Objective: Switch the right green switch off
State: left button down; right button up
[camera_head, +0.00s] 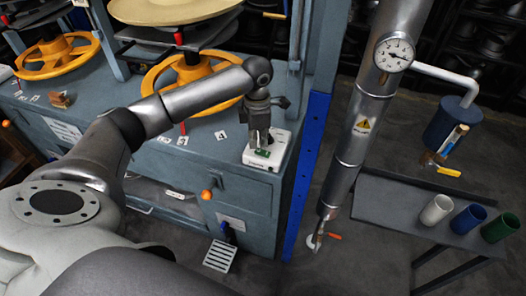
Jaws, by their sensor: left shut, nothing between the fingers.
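A white switch box (278,158) sits on the blue-grey press bench, near its right front corner. A small green switch (263,153) shows on its top. My left gripper (262,143) points down right over the box, with its fingertips at or just above the green switch. It is shut and empty. Whether the fingertips touch the switch, and which way the switch is set, I cannot tell. My right gripper is not in view.
Yellow handwheels (199,82) stand behind my left arm on the bench. A steel pipe with a gauge (394,54) rises to the right. White, blue and green cups (468,219) stand on a dark side table. An orange-knobbed lever (206,194) is on the bench front.

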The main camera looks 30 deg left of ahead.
aim_at(258, 150)
pick_arm(q)
jog(key=shift+f, duration=0.25)
dwell(0.4)
jog(key=shift+s+f+b, duration=0.1)
jog(key=shift+f+b, duration=0.95)
dwell(0.4)
jog(key=shift+r+p, duration=0.65)
jog(key=shift+r, duration=0.2)
jog(key=shift+r+p, duration=1.55)
jog(key=shift+r, duration=1.15)
